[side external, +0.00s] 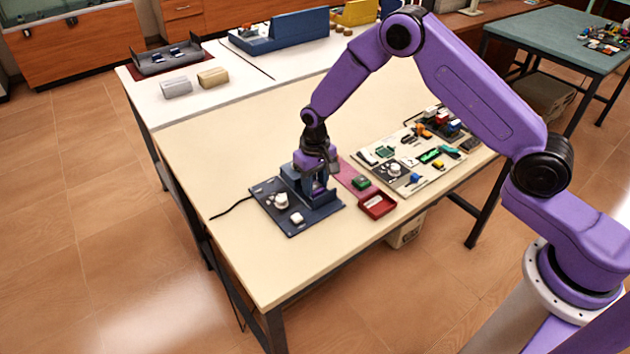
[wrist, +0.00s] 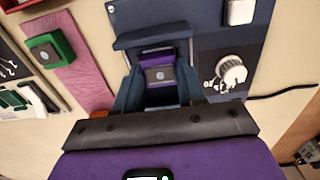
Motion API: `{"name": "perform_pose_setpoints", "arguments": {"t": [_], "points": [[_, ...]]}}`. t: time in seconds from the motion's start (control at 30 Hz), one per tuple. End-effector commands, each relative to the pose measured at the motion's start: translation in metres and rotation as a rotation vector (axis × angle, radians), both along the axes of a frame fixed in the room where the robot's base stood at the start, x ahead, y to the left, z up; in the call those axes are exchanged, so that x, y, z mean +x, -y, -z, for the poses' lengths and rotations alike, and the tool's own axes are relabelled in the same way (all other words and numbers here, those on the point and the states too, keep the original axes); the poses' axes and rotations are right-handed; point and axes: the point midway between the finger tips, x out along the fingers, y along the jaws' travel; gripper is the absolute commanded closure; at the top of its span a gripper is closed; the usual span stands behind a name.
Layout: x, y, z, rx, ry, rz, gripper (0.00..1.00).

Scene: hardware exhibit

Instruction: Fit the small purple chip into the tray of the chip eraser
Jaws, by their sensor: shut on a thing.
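The chip eraser (side external: 316,221) is a dark blue panel on the table, with a raised blue housing at its right side; it also shows in the wrist view (wrist: 205,20). My gripper (side external: 318,190) points down over that housing. In the wrist view, my gripper (wrist: 160,82) is shut on the small purple chip (wrist: 158,60), which has a grey window with a round spot. The chip lies between the two blue fingers, beside a blue ledge of the housing. The tray floor is hidden, and I cannot tell whether the chip touches it.
A white knob (side external: 281,201) and a white button (side external: 297,218) stand on the panel. To its right are a pink mat (side external: 349,176) with a green block (side external: 361,182), a red box (side external: 378,206) and a board of parts (side external: 402,187). The table's left part is clear.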

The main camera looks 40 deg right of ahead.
Motion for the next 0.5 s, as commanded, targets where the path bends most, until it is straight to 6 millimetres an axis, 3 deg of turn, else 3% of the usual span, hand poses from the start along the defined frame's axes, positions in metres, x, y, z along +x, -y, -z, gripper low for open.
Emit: {"name": "perform_pose_setpoints", "arguments": {"t": [0.5], "points": [[0.0002, -0.0001, 0.0053, 0.0, 0.001, 0.0, 0.83]]}}
